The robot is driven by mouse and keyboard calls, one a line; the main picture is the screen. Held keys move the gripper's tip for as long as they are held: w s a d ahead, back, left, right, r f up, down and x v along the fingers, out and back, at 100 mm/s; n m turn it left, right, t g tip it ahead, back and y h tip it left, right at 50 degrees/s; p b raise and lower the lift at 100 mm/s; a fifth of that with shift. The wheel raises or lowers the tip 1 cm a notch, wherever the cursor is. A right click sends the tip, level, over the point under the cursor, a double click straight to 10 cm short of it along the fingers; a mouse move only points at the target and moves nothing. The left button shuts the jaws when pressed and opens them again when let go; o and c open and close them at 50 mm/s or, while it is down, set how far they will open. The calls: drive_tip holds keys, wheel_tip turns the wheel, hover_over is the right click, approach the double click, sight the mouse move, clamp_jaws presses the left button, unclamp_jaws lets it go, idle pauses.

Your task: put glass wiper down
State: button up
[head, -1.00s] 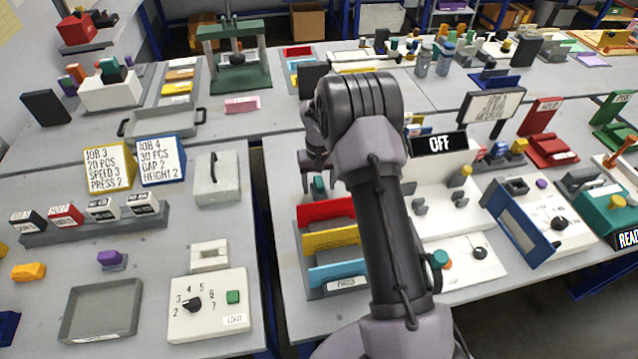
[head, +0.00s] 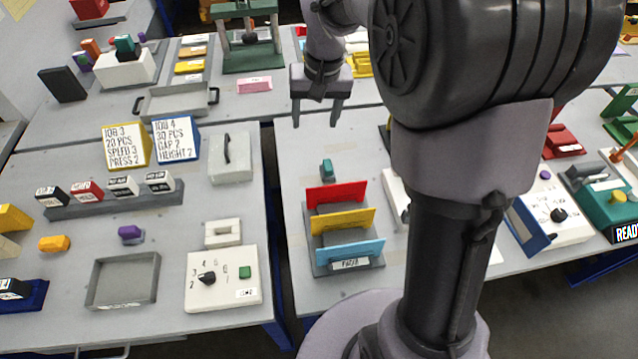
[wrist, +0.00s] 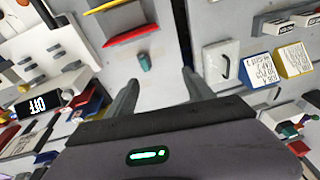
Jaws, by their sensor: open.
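A small teal block-like object (head: 327,168), which seems to be the glass wiper, stands on the table behind the rack of red, yellow and blue panels (head: 335,228). In the wrist view the teal object (wrist: 144,62) lies ahead, between the lines of my two fingers and apart from them. My gripper (head: 315,115) is open and empty. It hangs with fingers pointing down, above and behind the teal object in the head view. Its fingers also show in the wrist view (wrist: 160,88), with nothing between them.
The table around the teal object is clear. To the left, across a gap between tables, stand a grey box with a handle (head: 230,160) and a white dial panel (head: 222,290). My arm hides much of the right side. A green press (head: 250,50) stands at the back.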

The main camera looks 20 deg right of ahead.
drive_tip(key=s+a+r+t, duration=0.2)
drive_tip(key=s+a+r, duration=0.3)
drive_tip(key=s+r, duration=0.5)
drive_tip(key=s+a+f, duration=0.1)
drive_tip(key=s+a, duration=0.1)
drive_tip(key=s, duration=0.5)
drive_tip(key=s+a+f+m+t+y, duration=0.1)
drive_tip(key=s+a+f, duration=0.1)
drive_tip(key=s, duration=0.5)
drive_tip(key=shift+s+t+y, duration=0.3)
